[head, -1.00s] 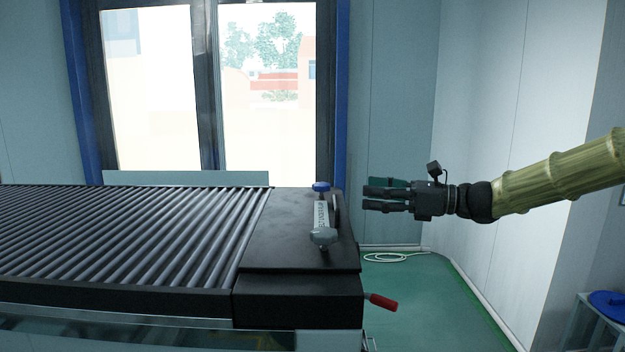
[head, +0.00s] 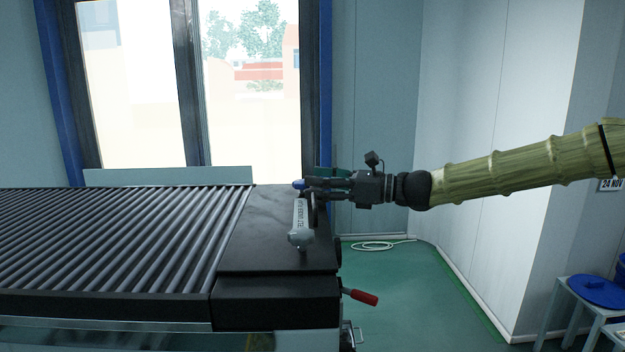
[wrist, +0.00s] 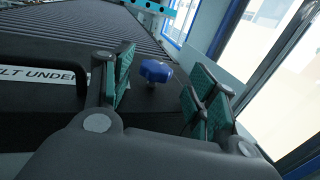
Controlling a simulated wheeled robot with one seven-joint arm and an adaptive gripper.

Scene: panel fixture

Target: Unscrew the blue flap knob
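The blue flap knob (wrist: 156,71) stands on the dark panel; in the wrist view it shows between my gripper's open fingers. In the head view the blue knob (head: 299,184) is partly covered by my gripper (head: 312,187), whose fingertips are at its right side. In the wrist view my gripper (wrist: 155,88) has its green-padded fingers spread apart, with a gap on both sides of the knob. The knob lies a little beyond the fingers' middle, and no contact shows. A grey labelled flap (head: 299,218) lies in front of the knob.
A roller conveyor (head: 120,230) extends to the left of the black end panel (head: 270,262). A red-handled lever (head: 361,297) sticks out at the panel's right side. Blue lids (head: 600,290) lie on a stand at the lower right. The floor right of the panel is mostly clear.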

